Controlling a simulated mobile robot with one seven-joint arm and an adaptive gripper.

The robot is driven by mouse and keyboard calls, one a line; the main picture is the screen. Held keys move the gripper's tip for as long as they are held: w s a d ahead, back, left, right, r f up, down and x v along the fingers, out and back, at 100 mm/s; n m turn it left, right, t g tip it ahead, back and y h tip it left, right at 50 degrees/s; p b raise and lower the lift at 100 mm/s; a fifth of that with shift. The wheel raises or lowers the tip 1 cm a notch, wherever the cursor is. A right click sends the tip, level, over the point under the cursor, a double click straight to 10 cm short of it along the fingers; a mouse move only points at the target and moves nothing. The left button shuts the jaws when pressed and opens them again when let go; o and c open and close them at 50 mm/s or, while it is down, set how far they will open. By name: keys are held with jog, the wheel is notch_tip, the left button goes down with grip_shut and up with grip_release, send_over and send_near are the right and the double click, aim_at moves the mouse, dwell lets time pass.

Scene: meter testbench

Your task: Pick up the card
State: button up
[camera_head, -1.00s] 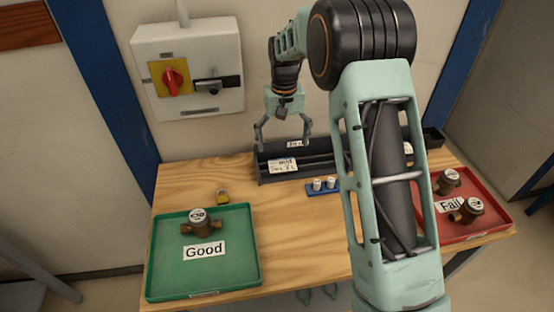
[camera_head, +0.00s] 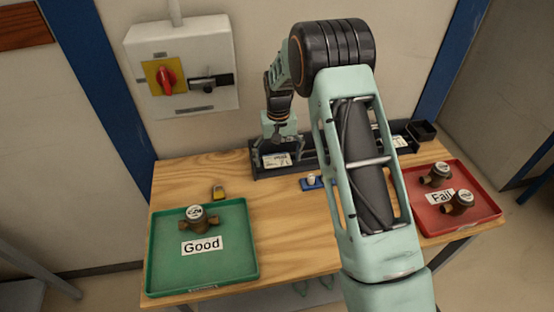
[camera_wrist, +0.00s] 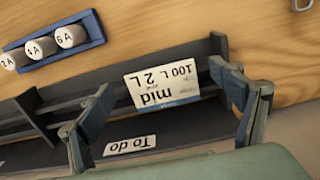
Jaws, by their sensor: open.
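The card (camera_wrist: 162,83) is white with "mid 100 L 2 L" printed on it, upside down in the wrist view. It stands in a dark rack (camera_wrist: 60,97), and in the head view the card (camera_head: 277,160) shows at the rack's left end. My gripper (camera_wrist: 165,95) is open, with one finger to each side of the card and apart from it. In the head view my gripper (camera_head: 281,146) is right over the card, and my arm hides the middle of the rack.
A "To do" label (camera_wrist: 130,145) lies on the rack. A blue holder (camera_wrist: 48,58) with several white-topped pieces is close by. A green "Good" tray (camera_head: 160,260) and a red "Fail" tray (camera_head: 482,214) hold brass meters. A switch box (camera_head: 205,45) is on the wall.

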jog(key=shift+f+b, duration=0.25)
jog(key=shift+b, duration=0.05)
dwell(0.4)
jog(key=shift+c, duration=0.4)
jog(key=c, duration=0.9)
